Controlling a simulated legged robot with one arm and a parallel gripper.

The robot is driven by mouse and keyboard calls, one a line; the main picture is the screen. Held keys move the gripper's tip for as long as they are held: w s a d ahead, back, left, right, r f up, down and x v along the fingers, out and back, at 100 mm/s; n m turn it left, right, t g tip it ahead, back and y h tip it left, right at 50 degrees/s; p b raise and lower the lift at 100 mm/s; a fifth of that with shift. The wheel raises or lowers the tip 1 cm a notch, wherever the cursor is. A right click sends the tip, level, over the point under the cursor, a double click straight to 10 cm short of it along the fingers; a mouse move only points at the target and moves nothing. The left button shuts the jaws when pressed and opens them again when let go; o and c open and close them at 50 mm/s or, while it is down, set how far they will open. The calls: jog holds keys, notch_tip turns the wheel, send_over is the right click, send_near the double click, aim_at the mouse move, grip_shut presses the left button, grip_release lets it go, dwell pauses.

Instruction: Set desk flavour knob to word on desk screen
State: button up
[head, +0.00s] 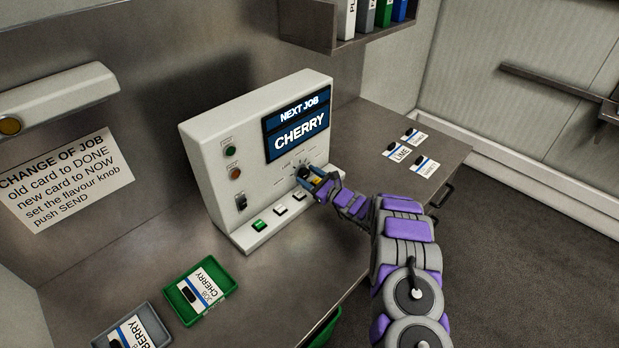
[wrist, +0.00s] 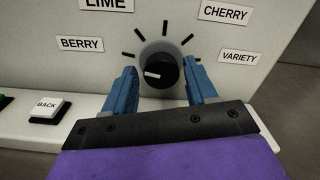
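The desk screen (head: 297,130) on the pale console (head: 215,150) reads "NEXT JOB" and "CHERRY". The flavour knob (wrist: 160,72) is dark and round, on a grey ring in the console face. Its white mark points left, on the BERRY label (wrist: 82,43) side. The CHERRY label (wrist: 226,14) is up and right of the knob, with VARIETY (wrist: 239,56) below it and LIME (wrist: 106,3) at upper left. My gripper (wrist: 160,80) has its blue fingers apart, one on each side of the knob. I see no clear contact. In the head view my gripper (head: 312,178) largely hides the knob.
Several buttons, including a green one (head: 259,224) and a white BACK button (wrist: 46,106), line the console's front ledge. A green tray (head: 222,270) holds a CHERRY card; a grey tray (head: 160,324) holds a BERRY card. Loose cards (head: 398,152) lie on the desk at right.

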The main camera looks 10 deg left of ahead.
jog(key=shift+d, duration=0.1)
jog(key=c, duration=0.8)
jog(key=shift+c, duration=0.2)
jog(key=shift+m, duration=0.4)
jog(key=m+b, duration=0.1)
jog(key=m, duration=0.3)
jog(key=shift+f+m, duration=0.1)
jog(key=shift+m, duration=0.3)
jog(key=m+b, duration=0.1)
jog(key=m, duration=0.4)
jog(key=shift+w+d, duration=0.1)
jog(key=m+b, duration=0.1)
jog(key=m, duration=0.5)
jog(key=shift+d+m, duration=0.1)
jog(key=shift+m, duration=0.3)
jog(key=m, duration=0.3)
jog(key=shift+f, duration=0.1)
jog(key=shift+f+m, duration=0.15)
jog(key=shift+m, duration=1.55)
jog(key=shift+d+p, duration=0.1)
jog(key=shift+p, duration=0.2)
